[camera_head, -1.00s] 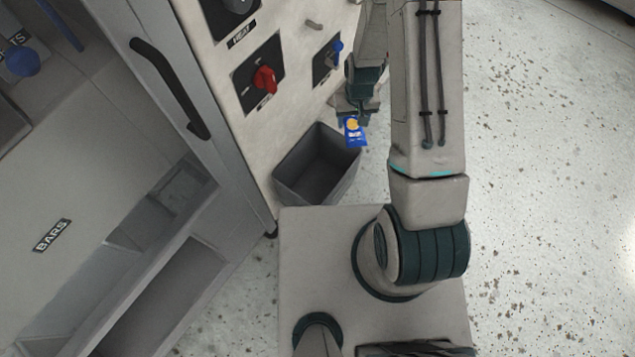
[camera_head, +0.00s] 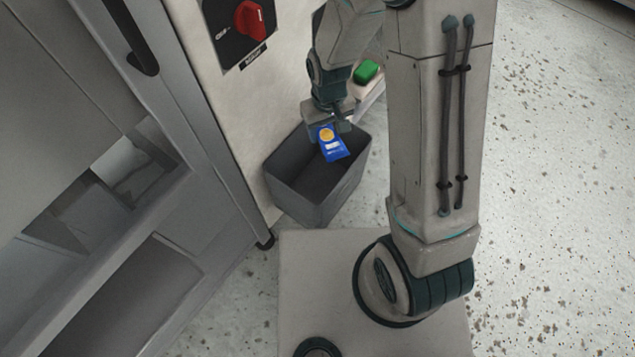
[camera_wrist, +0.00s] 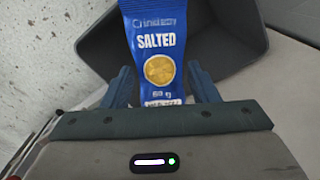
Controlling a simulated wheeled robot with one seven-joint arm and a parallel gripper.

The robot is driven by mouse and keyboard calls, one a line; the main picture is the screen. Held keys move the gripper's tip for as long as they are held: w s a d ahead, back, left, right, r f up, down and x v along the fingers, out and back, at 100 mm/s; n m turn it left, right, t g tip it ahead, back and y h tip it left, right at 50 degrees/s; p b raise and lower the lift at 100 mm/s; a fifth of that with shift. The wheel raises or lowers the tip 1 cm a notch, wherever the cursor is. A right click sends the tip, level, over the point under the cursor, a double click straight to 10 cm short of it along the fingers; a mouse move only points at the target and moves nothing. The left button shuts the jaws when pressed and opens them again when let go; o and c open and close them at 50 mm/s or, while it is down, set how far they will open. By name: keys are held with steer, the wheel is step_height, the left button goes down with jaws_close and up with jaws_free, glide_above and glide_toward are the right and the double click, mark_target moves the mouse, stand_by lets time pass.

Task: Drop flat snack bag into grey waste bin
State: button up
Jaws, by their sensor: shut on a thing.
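The flat snack bag (camera_head: 332,143) is blue with a yellow round picture. In the wrist view the bag (camera_wrist: 157,50) reads "SALTED" and stands out from between the fingers. My gripper (camera_head: 327,128) is shut on one end of it; the fingers also show in the wrist view (camera_wrist: 160,88). The grey waste bin (camera_head: 288,192) stands on the floor against the panel, open at the top and empty where I can see inside. In the head view the bag overlaps the bin's opening; in the wrist view the bin (camera_wrist: 238,45) lies behind and below the bag.
A pale cabinet panel with a red knob (camera_head: 250,20) rises behind and left of the bin. A grey shelf unit (camera_head: 190,110) is at the left. A green object (camera_head: 367,71) lies beyond the bin. Speckled floor (camera_head: 560,180) is clear on the right.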

step_height(320, 180, down, 6)
steer(key=b, duration=0.4)
steer(key=o, duration=1.1)
steer(key=shift+c, duration=0.2)
step_height(320, 180, up, 14)
steer(key=p, duration=0.3)
steer(key=shift+f, duration=0.1)
steer(key=s+d+r+m+t+p, duration=0.1)
steer(key=s+d+r+p, duration=0.3)
steer(key=r, duration=0.5)
steer(key=s+d+r+m+t+p, duration=0.1)
steer(key=s+d+r+m+p, duration=0.1)
steer(key=r+p, duration=0.5)
steer(key=s+d+r+m+p, duration=0.1)
steer(key=s+d+r+p, duration=0.4)
steer(key=r, duration=0.7)
steer(key=shift+s+d+r+m+t, duration=0.3)
steer(key=shift+s+d+r+t, duration=0.1)
steer(key=shift+s, duration=0.1)
